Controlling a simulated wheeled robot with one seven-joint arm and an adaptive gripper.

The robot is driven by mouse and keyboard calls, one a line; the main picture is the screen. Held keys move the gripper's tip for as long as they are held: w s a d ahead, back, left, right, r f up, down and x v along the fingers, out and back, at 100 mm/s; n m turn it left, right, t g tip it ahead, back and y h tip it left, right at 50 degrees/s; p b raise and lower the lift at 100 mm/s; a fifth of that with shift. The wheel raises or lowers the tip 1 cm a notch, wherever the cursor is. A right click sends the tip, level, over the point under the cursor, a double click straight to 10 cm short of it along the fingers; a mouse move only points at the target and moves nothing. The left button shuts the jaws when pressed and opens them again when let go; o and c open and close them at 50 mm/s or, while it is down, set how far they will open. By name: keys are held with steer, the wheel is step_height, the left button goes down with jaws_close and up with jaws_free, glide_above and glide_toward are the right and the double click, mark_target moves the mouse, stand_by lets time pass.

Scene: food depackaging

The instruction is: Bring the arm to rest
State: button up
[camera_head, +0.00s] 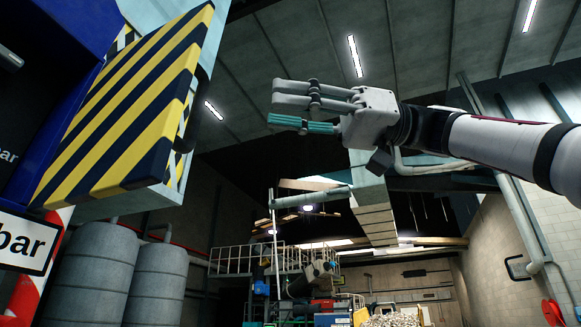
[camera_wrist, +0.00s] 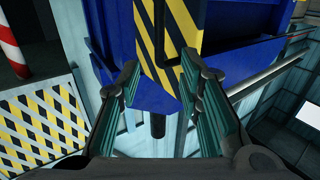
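My arm reaches in from the right edge of the head view, raised high. My gripper (camera_head: 278,104) points left, toward a yellow-and-black striped block, with a gap between them in that picture. In the wrist view my gripper (camera_wrist: 161,72) is open, its two green-padded fingers apart. Nothing is held between them. How far the fingers are from the post I cannot tell.
The large striped block (camera_head: 128,110) juts out at upper left beside a blue machine panel. Grey cylinders (camera_head: 104,267) stand below it. Railings and machinery lie farther back. In the wrist view a striped panel (camera_wrist: 42,125) is at left and a metal rail (camera_wrist: 268,72) at right.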

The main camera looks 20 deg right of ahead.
stand_by(0.5)
steer(key=w+d+f+m+t+h, duration=0.1)
steer(key=w+f+m+h, duration=0.1)
steer(key=f+m, duration=0.35)
steer(key=w+f+m+t+h, duration=0.1)
steer(key=w+f+m+h, duration=0.15)
steer(key=f, duration=0.65)
steer(key=w+d+f+m+t+h, duration=0.1)
steer(key=w+f+m+t+h, duration=0.15)
steer(key=f, duration=0.55)
steer(key=s+d+f+m+g+h, duration=0.1)
steer(key=s+f+h, duration=0.2)
steer(key=f, duration=0.9)
steer(key=s+d+f+m+h, duration=0.2)
steer(key=s+f+h, duration=0.1)
steer(key=f, duration=0.9)
steer(key=s+d+f+m+g+h, duration=0.1)
steer(key=s+d+f+m+h, duration=0.1)
steer(key=f, duration=1)
steer(key=s+h, duration=0.1)
steer(key=h, duration=0.1)
steer(key=shift+s+f+g+h, duration=0.15)
steer(key=shift+s+g+h, duration=0.15)
steer(key=shift+s+g, duration=0.05)
